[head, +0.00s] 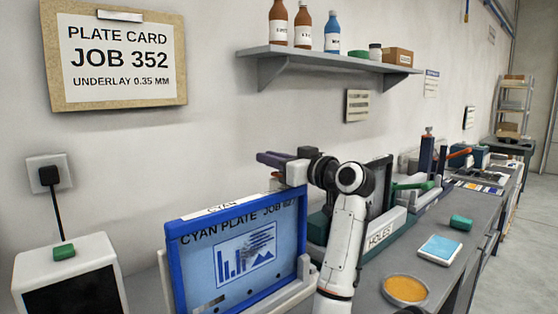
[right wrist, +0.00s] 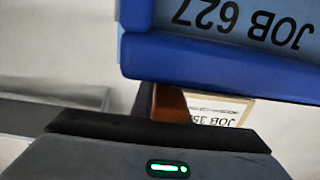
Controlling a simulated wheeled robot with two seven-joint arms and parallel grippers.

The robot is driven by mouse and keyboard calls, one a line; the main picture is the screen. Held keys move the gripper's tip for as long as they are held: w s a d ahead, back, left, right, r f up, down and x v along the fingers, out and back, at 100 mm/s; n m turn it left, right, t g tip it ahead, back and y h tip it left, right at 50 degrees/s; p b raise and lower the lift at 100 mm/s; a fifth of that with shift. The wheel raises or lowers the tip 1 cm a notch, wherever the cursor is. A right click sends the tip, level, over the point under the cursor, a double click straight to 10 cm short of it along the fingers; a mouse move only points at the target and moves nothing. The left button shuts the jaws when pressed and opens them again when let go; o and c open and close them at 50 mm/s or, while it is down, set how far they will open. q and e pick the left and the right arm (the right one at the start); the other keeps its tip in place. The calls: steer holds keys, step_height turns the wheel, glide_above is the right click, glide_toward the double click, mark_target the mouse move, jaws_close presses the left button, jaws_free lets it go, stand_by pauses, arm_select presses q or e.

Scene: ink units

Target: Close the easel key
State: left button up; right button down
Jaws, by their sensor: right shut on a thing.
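The blue-framed cyan plate (head: 255,250) stands upright on a white easel (head: 297,172) at lower centre in the head view. Its blue edge (right wrist: 220,68) also fills the top of the right wrist view, upside down. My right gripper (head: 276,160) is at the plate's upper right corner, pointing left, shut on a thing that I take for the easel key. A red-brown piece (right wrist: 170,103) shows just past my dark gripper in the right wrist view, close below the frame. The rest of the key is hidden, and its position is unclear. My left gripper is not in view.
A white device with a green button (head: 64,252) stands at left, its cable running to the wall socket. Right of my arm are a bin marked HOLES (head: 385,232), a cyan pad (head: 438,249) and an orange dish (head: 405,289). A bottle shelf (head: 325,51) hangs above.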

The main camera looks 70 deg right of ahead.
steer(key=c, duration=1.9)
jaws_free()
steer(key=shift+f, duration=0.15)
steer(key=shift+o, duration=0.9)
steer(key=b+v, duration=0.2)
steer(key=v, duration=0.7)
steer(key=shift+s+a, duration=0.25)
steer(key=shift+s, duration=0.35)
steer(key=shift+s, duration=0.1)
